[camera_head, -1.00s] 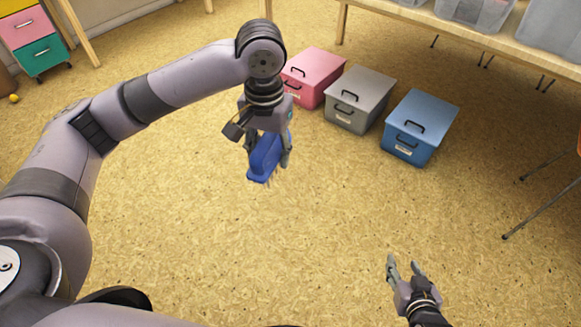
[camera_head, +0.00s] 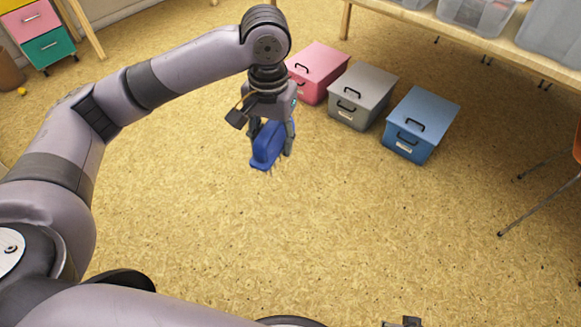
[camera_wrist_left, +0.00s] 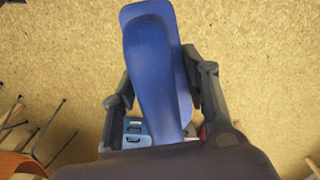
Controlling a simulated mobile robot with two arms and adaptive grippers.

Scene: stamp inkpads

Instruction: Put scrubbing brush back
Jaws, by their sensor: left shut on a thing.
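The blue scrubbing brush (camera_head: 267,147) hangs in my left gripper (camera_head: 271,142), above the floor and in front of the pink box. In the left wrist view the brush (camera_wrist_left: 150,70) shows its smooth blue back, between the two dark fingers of the gripper (camera_wrist_left: 160,98). Its bristles are mostly hidden; a few pale ones show below it in the head view. Of my right gripper, only a small dark part (camera_head: 405,322) shows at the bottom edge, and its fingers are cut off.
A pink box (camera_head: 322,62), a grey box (camera_head: 366,82) and a blue box (camera_head: 424,112) with handled lids stand in a row on the floor. A wooden table (camera_head: 470,36) with clear bins is behind them. Chair legs (camera_head: 540,205) stand at right. The middle floor is clear.

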